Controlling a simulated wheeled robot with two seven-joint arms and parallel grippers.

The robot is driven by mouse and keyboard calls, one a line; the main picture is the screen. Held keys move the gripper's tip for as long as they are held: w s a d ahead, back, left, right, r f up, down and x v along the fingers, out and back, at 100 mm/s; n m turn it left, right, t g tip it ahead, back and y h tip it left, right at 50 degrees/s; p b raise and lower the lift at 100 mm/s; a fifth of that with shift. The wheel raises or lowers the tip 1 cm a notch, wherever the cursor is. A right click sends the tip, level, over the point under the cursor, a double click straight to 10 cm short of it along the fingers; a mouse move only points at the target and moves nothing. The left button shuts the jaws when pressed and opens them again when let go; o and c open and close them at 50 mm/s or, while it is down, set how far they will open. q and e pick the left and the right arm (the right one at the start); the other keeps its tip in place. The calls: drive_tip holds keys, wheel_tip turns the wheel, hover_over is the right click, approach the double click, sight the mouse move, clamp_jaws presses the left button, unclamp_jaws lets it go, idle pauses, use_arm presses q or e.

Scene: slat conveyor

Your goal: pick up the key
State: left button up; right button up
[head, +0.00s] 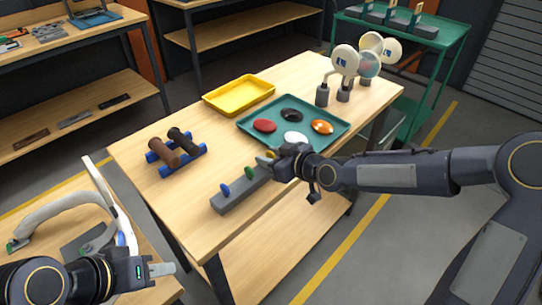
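A grey block (232,198) lies near the front edge of the wooden table, with small coloured upright pieces in a row on it. A blue one (225,189) and a green one (249,172) show; they may be key heads, but they are too small to be sure. My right gripper (266,160) is at the far end of this block, its fingertips low by the row. Whether it holds a piece there is hidden. My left gripper (161,269) is at the lower left, away from the table top, with nothing seen in it; its finger gap is unclear.
A green tray (258,143) with several coloured oval pieces lies just behind my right gripper. The front left table top is clear.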

drive_tip(key=shift+x, duration=0.85)
drive_tip(key=shift+c, duration=0.4)
clamp_jaws()
drive_tip(key=shift+r, duration=0.1)
